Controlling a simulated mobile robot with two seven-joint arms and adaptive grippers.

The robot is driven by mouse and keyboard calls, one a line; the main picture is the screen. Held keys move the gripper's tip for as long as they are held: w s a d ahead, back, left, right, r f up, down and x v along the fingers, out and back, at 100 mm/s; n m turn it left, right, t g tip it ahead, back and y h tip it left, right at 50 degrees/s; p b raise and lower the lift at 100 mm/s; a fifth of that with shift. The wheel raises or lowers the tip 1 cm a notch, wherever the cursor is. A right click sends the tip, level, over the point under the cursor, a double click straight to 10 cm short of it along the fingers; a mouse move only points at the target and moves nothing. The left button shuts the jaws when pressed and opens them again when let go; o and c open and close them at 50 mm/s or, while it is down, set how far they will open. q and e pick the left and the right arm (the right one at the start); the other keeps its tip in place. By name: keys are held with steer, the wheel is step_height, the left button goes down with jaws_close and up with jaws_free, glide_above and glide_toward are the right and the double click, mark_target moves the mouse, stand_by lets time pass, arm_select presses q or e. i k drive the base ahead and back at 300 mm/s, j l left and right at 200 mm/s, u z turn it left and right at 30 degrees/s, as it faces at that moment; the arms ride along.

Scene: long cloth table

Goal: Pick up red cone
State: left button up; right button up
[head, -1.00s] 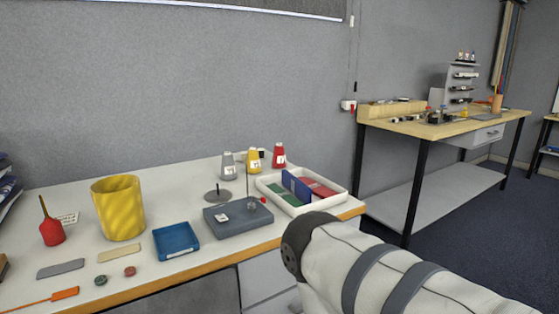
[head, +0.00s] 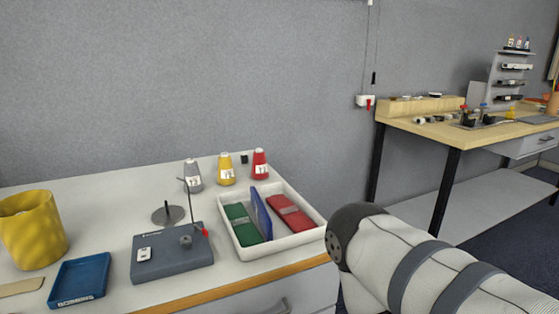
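The red cone (head: 260,165) stands upright at the back right of the white table, behind the white tray (head: 318,232). It has a white label on its front. A yellow cone (head: 227,170) and a grey cone (head: 193,176) stand in a row to its left. Neither of my grippers is in the head view. Only a link of my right arm shows at the lower right, in front of the table's right end.
The white tray holds green and red flat items with a blue divider. A grey device (head: 172,258) with a thin rod, a round-based stand (head: 168,216), a blue tray (head: 78,283) and a yellow bin (head: 33,230) stand left. A wooden workbench (head: 470,135) is behind right.

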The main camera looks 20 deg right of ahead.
mark_target(260, 169)
steer(key=i+l, duration=0.1)
steer(key=l, duration=0.3)
steer(key=i+l, duration=0.1)
steer(key=l, duration=0.35)
steer(key=i+l, duration=0.1)
steer(key=l, duration=0.3)
steer(key=i+l, duration=0.1)
steer(key=l, duration=0.35)
steer(key=i+l, duration=0.15)
steer(key=l, duration=0.25)
steer(key=i+l, duration=0.1)
steer(key=l, duration=0.35)
steer(key=i+l+z, duration=0.1)
steer(key=l, duration=0.3)
